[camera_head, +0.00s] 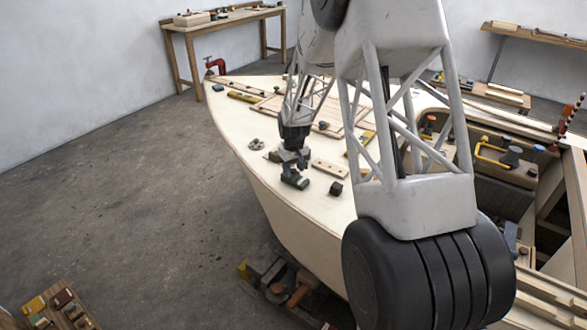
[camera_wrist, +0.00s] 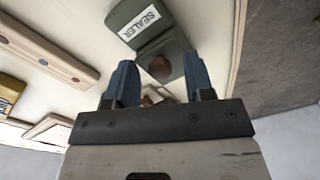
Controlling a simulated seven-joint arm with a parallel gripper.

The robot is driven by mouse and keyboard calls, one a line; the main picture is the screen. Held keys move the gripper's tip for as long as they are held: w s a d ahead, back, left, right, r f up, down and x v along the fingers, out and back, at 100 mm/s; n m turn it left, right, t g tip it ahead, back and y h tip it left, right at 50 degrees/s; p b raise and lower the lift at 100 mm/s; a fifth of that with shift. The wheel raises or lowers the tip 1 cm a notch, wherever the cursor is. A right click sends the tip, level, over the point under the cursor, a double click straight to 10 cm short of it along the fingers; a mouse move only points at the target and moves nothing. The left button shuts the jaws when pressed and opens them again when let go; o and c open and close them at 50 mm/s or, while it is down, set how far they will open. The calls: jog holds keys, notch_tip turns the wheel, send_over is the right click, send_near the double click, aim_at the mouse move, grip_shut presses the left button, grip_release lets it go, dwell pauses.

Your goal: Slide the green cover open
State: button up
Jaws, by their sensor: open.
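The green cover (camera_wrist: 135,30) carries a white label reading SEALER and shows at the top of the wrist view. Below it is a darker green part (camera_wrist: 172,45) with a round brown spot; I cannot tell whether this is an opening or a knob. In the head view the green piece (camera_head: 296,181) lies on the pale hull deck, partly hidden by my gripper (camera_head: 292,166). My gripper is open. Its two blue fingers (camera_wrist: 160,80) stand apart on either side of the dark green part's near end. I cannot tell whether they touch it.
On the deck near my gripper are a wooden strip with dark dots (camera_head: 331,169), a small dark block (camera_head: 336,188) and a grey fitting (camera_head: 256,144). A red clamp (camera_head: 215,66) stands at the deck's far end. The deck edge lies close left of my gripper.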

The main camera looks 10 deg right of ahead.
jog(key=shift+c, duration=0.4)
grip_shut()
jog(key=shift+s+d, duration=2.25)
jog(key=shift+s, duration=0.05)
jog(key=shift+o, duration=0.4)
grip_release()
jog(key=shift+r, duration=0.1)
